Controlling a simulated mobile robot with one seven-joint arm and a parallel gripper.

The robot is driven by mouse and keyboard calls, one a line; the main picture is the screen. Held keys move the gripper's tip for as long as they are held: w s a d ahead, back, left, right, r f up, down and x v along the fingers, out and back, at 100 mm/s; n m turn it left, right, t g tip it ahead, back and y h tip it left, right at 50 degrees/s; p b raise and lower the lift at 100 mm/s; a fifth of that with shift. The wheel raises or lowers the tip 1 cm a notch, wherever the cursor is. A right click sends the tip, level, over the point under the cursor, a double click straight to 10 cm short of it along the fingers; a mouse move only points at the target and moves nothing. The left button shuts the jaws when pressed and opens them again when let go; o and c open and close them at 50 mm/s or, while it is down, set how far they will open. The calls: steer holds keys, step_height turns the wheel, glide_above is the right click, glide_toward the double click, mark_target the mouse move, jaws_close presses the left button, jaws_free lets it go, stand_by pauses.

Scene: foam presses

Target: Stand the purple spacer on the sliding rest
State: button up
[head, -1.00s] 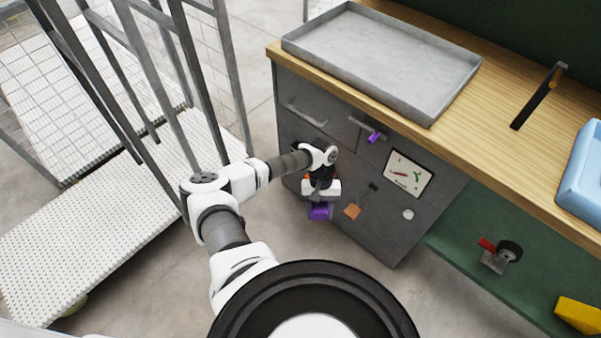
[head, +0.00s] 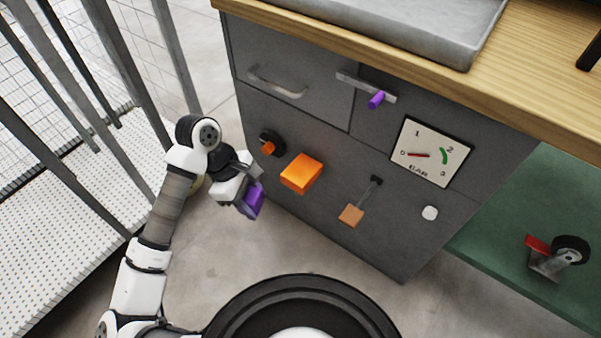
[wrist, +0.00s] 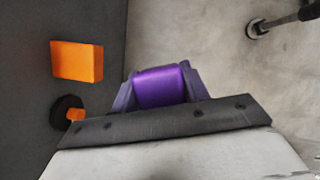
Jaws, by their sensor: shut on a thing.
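The purple spacer (head: 253,203) is a small block held in my gripper (head: 247,196), in front of the cabinet's left edge and above the floor. In the wrist view the spacer (wrist: 160,87) sits between the two fingers (wrist: 161,92), which are shut on it and hide its sides. An orange block (head: 301,174) juts from the dark cabinet front, right of my gripper and apart from it. It also shows at the left of the wrist view (wrist: 77,61). I cannot tell for sure which part is the sliding rest.
The grey cabinet (head: 330,137) carries a black and orange knob (head: 269,145), a lever with an orange paddle (head: 351,214), a gauge (head: 430,152), a white button (head: 430,213) and a handle with a purple peg (head: 376,100). A mesh rack stands left. Bare floor lies between.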

steer(key=shift+a, duration=0.2)
steer(key=shift+w+d+r, duration=0.1)
steer(key=shift+w+d, duration=0.1)
steer(key=shift+w, duration=0.15)
steer(key=shift+n, duration=0.3)
steer(key=w+d, duration=0.3)
steer(key=w, duration=0.2)
steer(key=w+d+f+p, duration=0.1)
steer(key=w+d, duration=0.3)
steer(key=w+d+f+p, duration=0.1)
steer(key=w+d, duration=0.2)
steer(key=w, duration=0.2)
steer(key=shift+w+d+f, duration=0.25)
steer(key=shift+w+d, duration=0.1)
steer(key=shift+d, duration=0.05)
step_height(320, 180, down, 4)
steer(key=shift+w+d+f, duration=0.1)
steer(key=shift+f, duration=0.05)
steer(key=shift+w+d+f, duration=0.1)
steer(key=shift+w+f, duration=0.05)
steer(key=shift+w, duration=0.1)
